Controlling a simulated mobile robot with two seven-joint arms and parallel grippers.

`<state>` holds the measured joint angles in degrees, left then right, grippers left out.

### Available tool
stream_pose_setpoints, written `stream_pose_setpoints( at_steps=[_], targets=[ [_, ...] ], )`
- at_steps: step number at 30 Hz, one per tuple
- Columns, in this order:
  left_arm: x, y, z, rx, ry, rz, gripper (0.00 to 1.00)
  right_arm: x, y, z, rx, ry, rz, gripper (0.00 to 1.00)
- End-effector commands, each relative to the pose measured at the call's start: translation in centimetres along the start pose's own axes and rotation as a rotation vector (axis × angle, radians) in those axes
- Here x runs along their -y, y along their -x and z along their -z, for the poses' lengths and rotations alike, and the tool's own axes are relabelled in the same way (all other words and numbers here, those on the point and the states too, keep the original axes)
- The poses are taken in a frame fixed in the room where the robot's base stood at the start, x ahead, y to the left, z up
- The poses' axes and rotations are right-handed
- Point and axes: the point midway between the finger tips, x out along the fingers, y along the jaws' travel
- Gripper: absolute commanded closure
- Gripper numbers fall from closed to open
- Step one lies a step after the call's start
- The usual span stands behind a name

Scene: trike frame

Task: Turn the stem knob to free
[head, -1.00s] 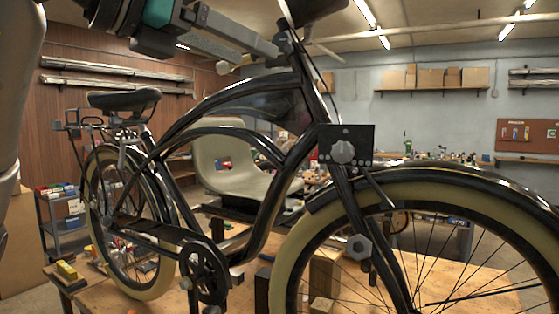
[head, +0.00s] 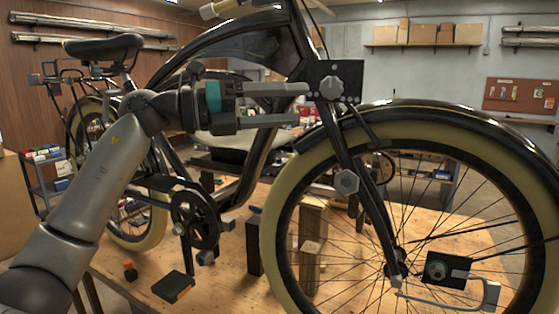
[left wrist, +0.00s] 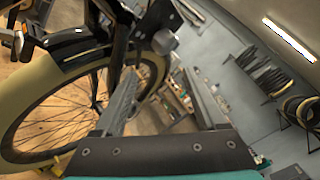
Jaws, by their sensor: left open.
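The stem knob, a grey lobed knob (head: 331,87), sits on a black plate (head: 349,69) with small holes at the front of the bike frame. A knob, seemingly the same one, also shows in the left wrist view (left wrist: 163,41), beyond the fingers. My left gripper (head: 303,104) comes in from the left, with its fingers pointing right toward the plate. Its fingers are spread and empty, with the tips just left of and slightly below the knob. In the left wrist view the gripper (left wrist: 162,76) shows a clear gap. My right gripper is not in view.
A second grey, hexagonal knob (head: 347,182) is on the fork below. The front wheel (head: 289,190) and dark frame tubes lie close to my left arm.

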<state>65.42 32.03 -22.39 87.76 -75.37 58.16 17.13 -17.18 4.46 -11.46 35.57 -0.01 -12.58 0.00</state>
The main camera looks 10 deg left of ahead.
Motion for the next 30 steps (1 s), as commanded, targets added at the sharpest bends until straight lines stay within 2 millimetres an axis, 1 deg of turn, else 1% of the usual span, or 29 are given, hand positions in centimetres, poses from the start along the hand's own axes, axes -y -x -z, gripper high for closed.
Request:
stream_pose_setpoints(
  at_steps=[1, 7, 12, 15, 21, 30],
  targets=[
    [-1.1, -0.2, 0.3, 0.013, 0.045, 0.018, 0.27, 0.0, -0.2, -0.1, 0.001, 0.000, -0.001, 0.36],
    [-5.1, -0.6, 1.1, 0.079, 0.212, 0.079, 0.27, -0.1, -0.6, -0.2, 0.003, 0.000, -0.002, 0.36],
    [-8.0, -0.6, 1.8, 0.131, 0.326, 0.110, 0.27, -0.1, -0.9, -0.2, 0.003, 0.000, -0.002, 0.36],
    [-9.4, -0.6, 2.1, 0.158, 0.379, 0.123, 0.27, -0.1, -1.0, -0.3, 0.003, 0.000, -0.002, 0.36],
    [-11.2, -0.5, 2.5, 0.192, 0.440, 0.135, 0.27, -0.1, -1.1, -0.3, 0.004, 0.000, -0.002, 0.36],
    [-11.5, -0.4, 2.6, 0.199, 0.453, 0.138, 0.27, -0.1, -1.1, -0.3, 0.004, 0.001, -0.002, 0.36]
  ],
)
